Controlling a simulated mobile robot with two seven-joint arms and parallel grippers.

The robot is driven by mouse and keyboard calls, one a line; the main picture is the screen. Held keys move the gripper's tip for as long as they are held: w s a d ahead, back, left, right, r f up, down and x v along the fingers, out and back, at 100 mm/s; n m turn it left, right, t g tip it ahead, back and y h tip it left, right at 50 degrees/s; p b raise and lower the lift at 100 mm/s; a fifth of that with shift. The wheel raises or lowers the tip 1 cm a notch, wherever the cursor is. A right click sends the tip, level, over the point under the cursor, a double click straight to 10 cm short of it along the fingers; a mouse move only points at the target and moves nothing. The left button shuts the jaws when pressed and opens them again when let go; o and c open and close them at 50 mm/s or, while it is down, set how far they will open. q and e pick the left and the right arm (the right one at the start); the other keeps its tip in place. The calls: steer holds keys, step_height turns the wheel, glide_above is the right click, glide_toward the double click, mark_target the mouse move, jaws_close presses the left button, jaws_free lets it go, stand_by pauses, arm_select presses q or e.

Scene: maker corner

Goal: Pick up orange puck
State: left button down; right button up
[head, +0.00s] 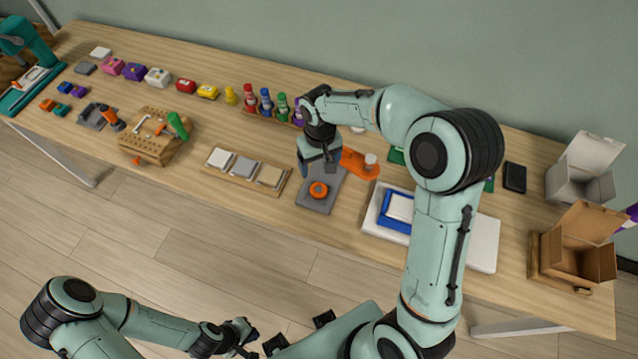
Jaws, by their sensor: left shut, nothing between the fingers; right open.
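The orange puck (319,190) lies on a dark grey mat (314,205) near the front edge of the table. It looks like a low round disc with a darker centre. My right gripper (318,168) is open above the mat, just behind the puck in the picture, with its fingers pointing down. I cannot tell its exact height above the mat. My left gripper (245,340) is shut and empty, low in front of the table and well away from the puck.
An orange stand (360,163) is right of the mat. A wooden tray (240,182) with several blocks is left of it. A blue and white stack (398,208) lies to the right. Several coloured bottles (266,102) stand behind. An open cardboard box (577,245) is far right.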

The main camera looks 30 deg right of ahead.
glide_above(318, 189)
steer(key=f, duration=0.5)
steer(key=shift+d, duration=0.3)
steer(key=shift+a+f, duration=0.2)
steer(key=shift+f, duration=3)
steer(key=c, duration=1.2)
